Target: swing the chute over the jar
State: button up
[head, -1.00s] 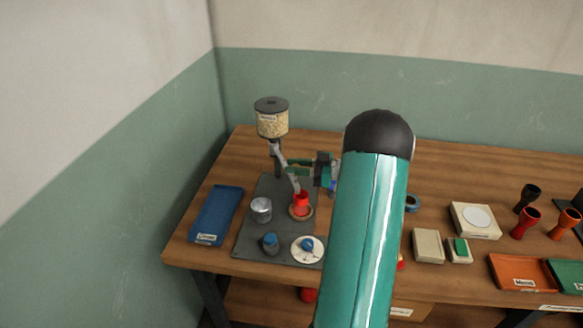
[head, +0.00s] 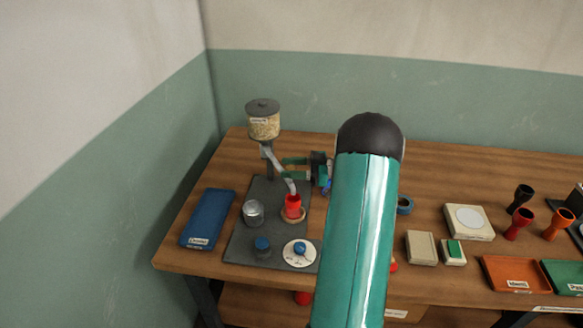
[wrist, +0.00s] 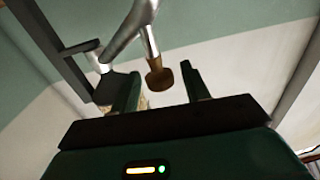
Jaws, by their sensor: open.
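The chute (head: 279,164) is a grey tube slanting from under the seed-filled hopper (head: 263,124) down to the right. Its lower end is over a red goblet drum (head: 292,207) seated in a brown ring. A silvery grey jar (head: 253,212) stands left of the drum, with no chute over it. My gripper (head: 284,168) is open beside the chute, coming from the right. In the wrist view, the fingers of my gripper (wrist: 162,85) are spread, and a brown knob (wrist: 160,78) on a grey stem shows between them. Whether they touch it I cannot tell.
A blue tray (head: 208,218) lies left of the dark base plate (head: 238,246). A blue knob (head: 262,245) and a white dial (head: 291,256) are in front. Boxes, goblet drums and an orange tray (head: 515,272) stand to the right. My arm hides part of the table.

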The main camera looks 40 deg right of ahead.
jog(key=v, duration=1.4)
jog(key=shift+w, duration=0.1)
